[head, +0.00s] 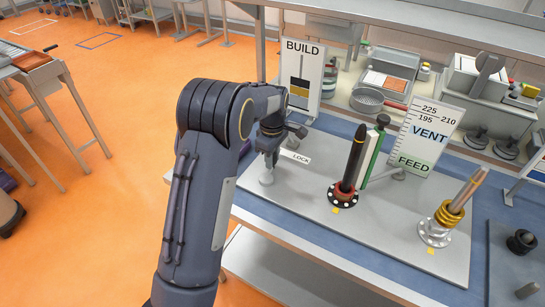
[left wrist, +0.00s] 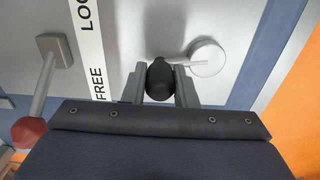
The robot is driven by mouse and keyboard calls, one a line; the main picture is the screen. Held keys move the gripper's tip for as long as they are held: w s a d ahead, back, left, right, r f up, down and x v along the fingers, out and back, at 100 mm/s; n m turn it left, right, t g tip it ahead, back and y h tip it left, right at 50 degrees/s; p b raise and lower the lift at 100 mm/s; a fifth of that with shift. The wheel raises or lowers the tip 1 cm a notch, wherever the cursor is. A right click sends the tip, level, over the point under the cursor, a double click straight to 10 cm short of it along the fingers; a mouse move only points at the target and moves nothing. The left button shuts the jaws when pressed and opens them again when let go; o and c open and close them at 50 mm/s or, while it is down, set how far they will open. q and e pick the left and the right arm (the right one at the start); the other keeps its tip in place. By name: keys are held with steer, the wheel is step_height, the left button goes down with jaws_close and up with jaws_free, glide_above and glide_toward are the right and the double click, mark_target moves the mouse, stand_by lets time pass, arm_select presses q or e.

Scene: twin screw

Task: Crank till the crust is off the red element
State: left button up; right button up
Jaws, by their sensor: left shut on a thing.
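My left gripper (head: 270,158) is at the left end of the grey plate. In the left wrist view its fingers (left wrist: 160,88) are shut on a black knob (left wrist: 160,76), beside a pale round cap (left wrist: 207,58). The red element (head: 343,194) is a red-ringed flange with bolts on the plate, right of the gripper. A dark, slightly tilted rod (head: 353,160) stands up from it. I cannot tell crust from rod at this size. A strip marked LOCK (head: 295,156) lies beside the gripper; FREE also shows on it (left wrist: 98,75). My right gripper is out of view.
A gold-ringed element (head: 449,214) with a tilted metal rod stands at the right. A green-and-white upright (head: 374,155), a VENT/FEED board (head: 428,138) and a BUILD board (head: 302,75) stand behind. A red-knobbed lever (left wrist: 28,132) is near the gripper.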

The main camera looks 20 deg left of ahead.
arm_select(q)
steer(key=o, duration=1)
step_height(320, 180, up, 8)
steer(key=shift+f+b, duration=0.1)
steer(key=shift+b, duration=0.35)
